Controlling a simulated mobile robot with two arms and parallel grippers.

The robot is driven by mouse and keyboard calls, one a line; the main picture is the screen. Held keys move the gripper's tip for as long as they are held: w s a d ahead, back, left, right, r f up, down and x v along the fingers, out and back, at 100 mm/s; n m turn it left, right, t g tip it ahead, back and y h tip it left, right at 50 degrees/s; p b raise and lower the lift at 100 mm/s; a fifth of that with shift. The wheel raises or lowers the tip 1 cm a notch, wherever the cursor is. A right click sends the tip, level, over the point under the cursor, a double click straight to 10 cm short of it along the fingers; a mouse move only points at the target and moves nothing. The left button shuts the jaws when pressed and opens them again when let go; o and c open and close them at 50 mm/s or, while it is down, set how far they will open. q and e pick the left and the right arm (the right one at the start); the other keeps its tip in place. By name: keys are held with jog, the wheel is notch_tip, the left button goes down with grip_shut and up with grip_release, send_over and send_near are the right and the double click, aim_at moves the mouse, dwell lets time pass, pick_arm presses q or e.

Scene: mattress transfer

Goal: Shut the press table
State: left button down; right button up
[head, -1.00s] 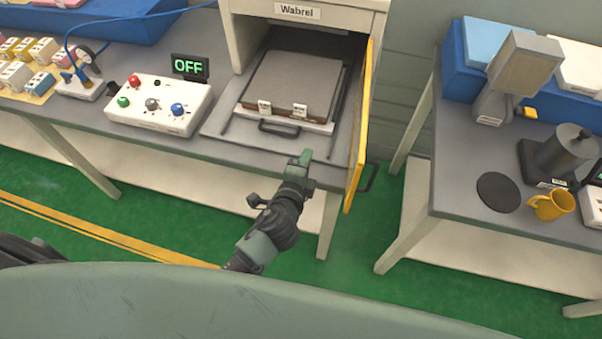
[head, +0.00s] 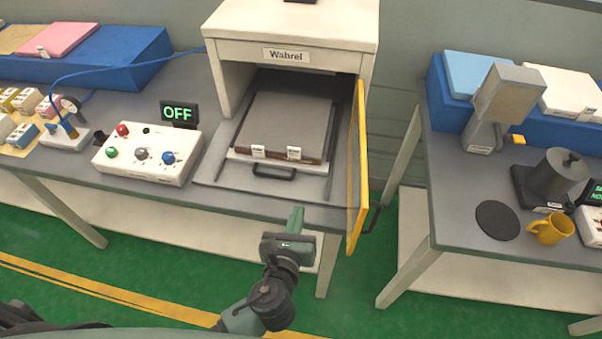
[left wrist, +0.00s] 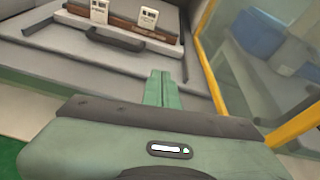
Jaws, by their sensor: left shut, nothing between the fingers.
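The press, labelled Wabrel (head: 287,55), stands on the bench with its yellow-framed door (head: 357,165) swung open at the right. The press table (head: 225,165) is a grey plate at the press opening, sticking out toward the front. It bears a dark grey square block with two white tags (head: 288,120). Its black handle (head: 273,172) shows at the front, and also in the left wrist view (left wrist: 115,39). My left gripper (head: 297,215) is shut and empty, in front of the bench edge, apart from the handle. In the left wrist view its closed fingers (left wrist: 158,88) point toward the plate. My right gripper is not in view.
A control box (head: 148,153) with coloured knobs and a display reading OFF (head: 179,113) stand left of the press. The open door sticks out over the bench front, close to the right of my gripper. A second bench (head: 460,205) with a yellow mug (head: 550,229) is at right.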

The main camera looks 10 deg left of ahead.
aim_at(310, 171)
pick_arm(q)
jog(key=shift+m, duration=0.8)
jog(key=x, duration=0.4)
jog(key=p+x, duration=0.1)
jog(key=x, duration=0.4)
jog(key=r+x, duration=0.1)
jog(key=x, duration=0.3)
jog(key=shift+w+p, duration=0.4)
jog(key=shift+w, duration=0.1)
